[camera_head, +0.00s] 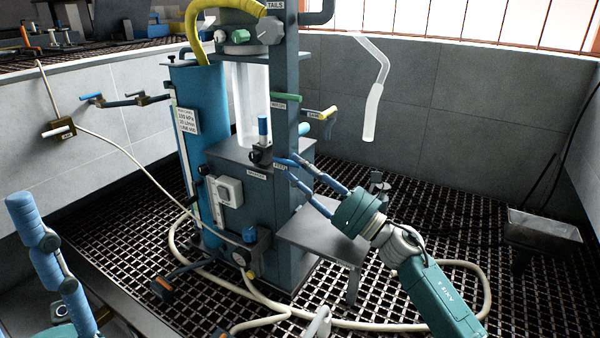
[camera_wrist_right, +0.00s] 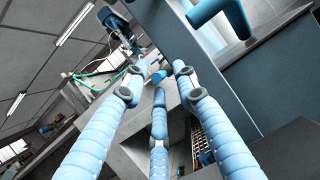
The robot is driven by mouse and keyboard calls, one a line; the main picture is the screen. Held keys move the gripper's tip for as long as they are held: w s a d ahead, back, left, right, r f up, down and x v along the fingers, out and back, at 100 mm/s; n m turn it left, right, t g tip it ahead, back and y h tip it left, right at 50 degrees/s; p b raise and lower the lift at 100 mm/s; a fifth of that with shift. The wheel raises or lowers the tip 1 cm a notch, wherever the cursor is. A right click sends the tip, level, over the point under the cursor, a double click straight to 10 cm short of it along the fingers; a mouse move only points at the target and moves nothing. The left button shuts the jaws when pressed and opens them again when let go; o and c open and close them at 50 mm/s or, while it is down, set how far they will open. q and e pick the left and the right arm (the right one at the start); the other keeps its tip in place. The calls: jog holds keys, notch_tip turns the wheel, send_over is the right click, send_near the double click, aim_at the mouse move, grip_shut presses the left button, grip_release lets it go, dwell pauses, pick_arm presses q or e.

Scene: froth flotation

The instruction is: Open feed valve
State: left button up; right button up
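A small FEED label (camera_head: 281,164) is on the blue-grey flotation stand. Beside it is a dark valve body (camera_head: 260,156) with an upright blue handle (camera_head: 262,127); I cannot tell for sure that this is the feed valve. My right gripper (camera_head: 288,170) has its fingers spread, tips close to the label; contact is unclear. In the right wrist view, the gripper (camera_wrist_right: 156,78) shows three spread fingers. A small blue piece (camera_wrist_right: 158,76) shows beyond them, and a large blue T-shaped part (camera_wrist_right: 218,14) is at upper right. My left gripper (camera_head: 45,245) shows blue finger links at left.
A yellow-ended sample handle (camera_head: 328,113) and a green wash handle (camera_head: 286,97) stick out above the right gripper. A grey side shelf (camera_head: 318,236) lies below it. A cream hose (camera_head: 485,290) loops over the grated floor.

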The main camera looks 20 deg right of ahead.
grip_shut()
jog(key=shift+r, duration=0.1)
